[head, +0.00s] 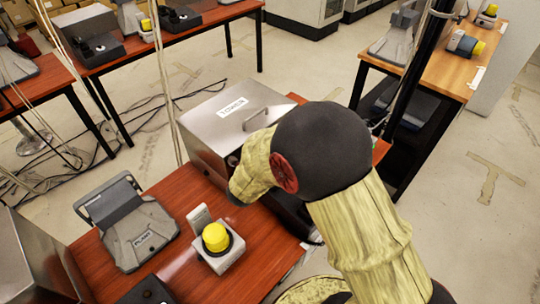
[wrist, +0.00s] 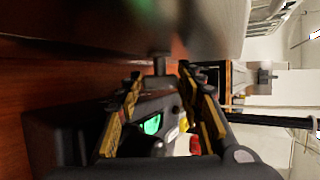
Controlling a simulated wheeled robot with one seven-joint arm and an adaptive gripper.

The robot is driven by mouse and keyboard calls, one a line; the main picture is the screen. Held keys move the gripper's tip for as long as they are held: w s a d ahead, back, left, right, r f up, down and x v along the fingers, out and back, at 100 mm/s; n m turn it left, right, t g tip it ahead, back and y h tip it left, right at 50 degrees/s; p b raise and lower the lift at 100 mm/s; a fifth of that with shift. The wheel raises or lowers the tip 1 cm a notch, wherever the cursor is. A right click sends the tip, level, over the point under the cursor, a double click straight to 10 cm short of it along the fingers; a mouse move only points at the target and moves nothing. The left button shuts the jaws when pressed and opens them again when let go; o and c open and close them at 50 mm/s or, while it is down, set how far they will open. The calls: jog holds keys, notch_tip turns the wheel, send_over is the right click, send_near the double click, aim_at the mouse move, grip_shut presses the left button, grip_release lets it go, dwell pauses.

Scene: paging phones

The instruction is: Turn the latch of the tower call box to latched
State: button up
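The tower call box (head: 204,128) is a steel box with a white label and a handle on its lid, on the red-brown desk. My arm covers much of its front and right side in the head view, and my gripper is hidden there. In the wrist view my gripper (wrist: 160,72) is open, its two fingers apart, close to a dark grey box face (wrist: 190,25). A small grey block (wrist: 161,66), possibly the latch, sticks out between the fingertips with visible gaps beside it. I cannot tell which way the latch is turned.
A grey phone unit labelled PLANT (head: 140,238) and a yellow button on a grey base (head: 216,238) stand on the desk left of my arm. Another steel box (head: 28,262) is at the lower left. Cables (head: 140,110) lie on the floor behind.

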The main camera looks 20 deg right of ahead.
jog(key=o, duration=0.4)
jog(key=shift+o, duration=0.2)
jog(key=v, duration=1.2)
jog(key=shift+a, duration=0.1)
jog(key=shift+c, duration=0.3)
